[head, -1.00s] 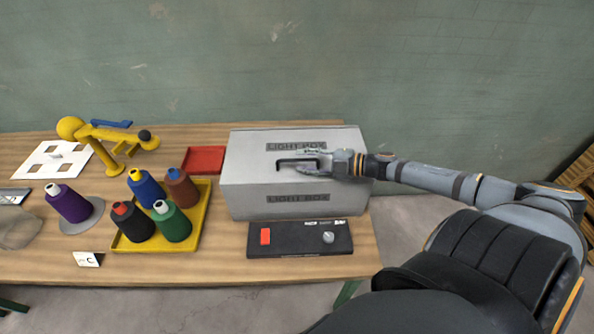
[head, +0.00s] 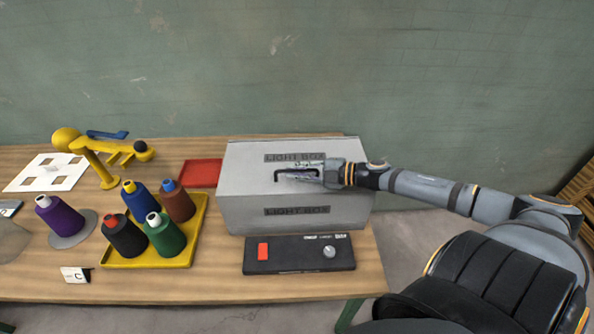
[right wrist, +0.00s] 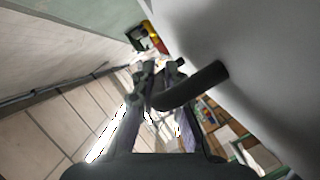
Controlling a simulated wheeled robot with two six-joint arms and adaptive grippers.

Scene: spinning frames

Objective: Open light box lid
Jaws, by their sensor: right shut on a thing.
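The grey light box (head: 240,205) stands at the right end of the wooden table in the head view, with its lid (head: 250,165) down. A black bar handle (head: 283,172) is fixed to the lid. My right gripper (head: 302,174) reaches in from the right and is shut on the handle. In the right wrist view the dark handle (right wrist: 192,88) passes between the fingers (right wrist: 158,90), beside the pale box surface (right wrist: 240,50). My left gripper is not in view.
A black control panel (head: 295,262) with a red switch and a knob lies in front of the box. A yellow tray (head: 150,262) of thread cones, a red tray (head: 202,173) and a yellow stand (head: 95,160) are to the left. The wall (head: 420,90) is behind.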

